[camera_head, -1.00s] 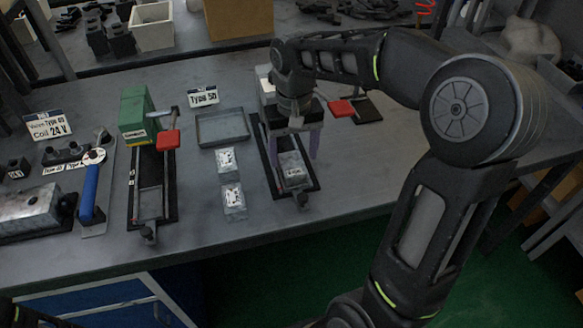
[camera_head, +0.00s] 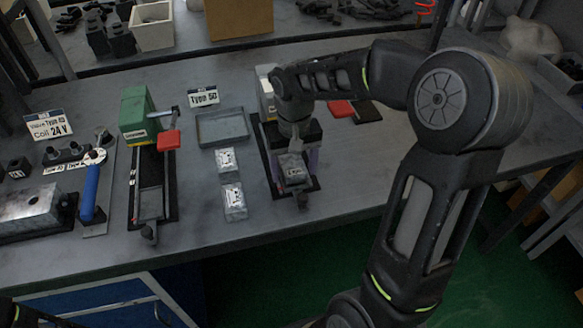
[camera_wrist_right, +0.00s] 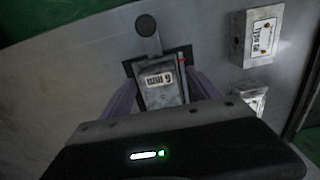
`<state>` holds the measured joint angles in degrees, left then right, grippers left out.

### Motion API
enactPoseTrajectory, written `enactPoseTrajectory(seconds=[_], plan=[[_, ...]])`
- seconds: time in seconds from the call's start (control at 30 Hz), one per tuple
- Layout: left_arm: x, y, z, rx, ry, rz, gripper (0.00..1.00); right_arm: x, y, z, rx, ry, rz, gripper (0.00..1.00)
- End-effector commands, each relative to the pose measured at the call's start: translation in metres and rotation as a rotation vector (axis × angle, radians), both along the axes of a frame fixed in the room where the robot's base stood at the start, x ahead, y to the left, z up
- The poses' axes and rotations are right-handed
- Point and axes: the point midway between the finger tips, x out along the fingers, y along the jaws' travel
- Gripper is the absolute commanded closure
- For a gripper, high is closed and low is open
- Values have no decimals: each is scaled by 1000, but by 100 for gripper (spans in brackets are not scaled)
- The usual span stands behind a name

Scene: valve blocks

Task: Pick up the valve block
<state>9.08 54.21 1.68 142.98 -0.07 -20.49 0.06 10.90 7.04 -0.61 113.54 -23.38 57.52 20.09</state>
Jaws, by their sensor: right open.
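A grey metal block (camera_head: 293,170) sits in the right-hand black vise (camera_head: 276,182) on the bench. In the right wrist view the block (camera_wrist_right: 161,84) carries a white label reading "6 mm". My right gripper (camera_head: 297,163) is open above the vise, with its purple fingers (camera_wrist_right: 165,92) on either side of the block. Whether the fingers touch it I cannot tell. Two silver valve blocks stand left of this vise, one behind (camera_head: 226,160) and one in front (camera_head: 233,202). My left gripper is not in view.
A shallow grey tray (camera_head: 222,127) lies behind the two silver blocks. A second vise with a green housing (camera_head: 138,112) stands to the left. A blue-handled tool (camera_head: 89,192) and a metal box (camera_head: 30,208) are further left.

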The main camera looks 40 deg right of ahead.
Motion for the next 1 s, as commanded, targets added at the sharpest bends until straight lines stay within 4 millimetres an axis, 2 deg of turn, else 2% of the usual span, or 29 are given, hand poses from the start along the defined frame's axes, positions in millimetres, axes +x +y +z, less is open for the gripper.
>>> enactPoseTrajectory(seconds=[0.17, 1.0], plan=[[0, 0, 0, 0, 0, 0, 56, 0, 0, 0, 0, 0, 0, 30], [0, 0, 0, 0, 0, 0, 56, 0, 0, 0, 0, 0, 0, 99]])
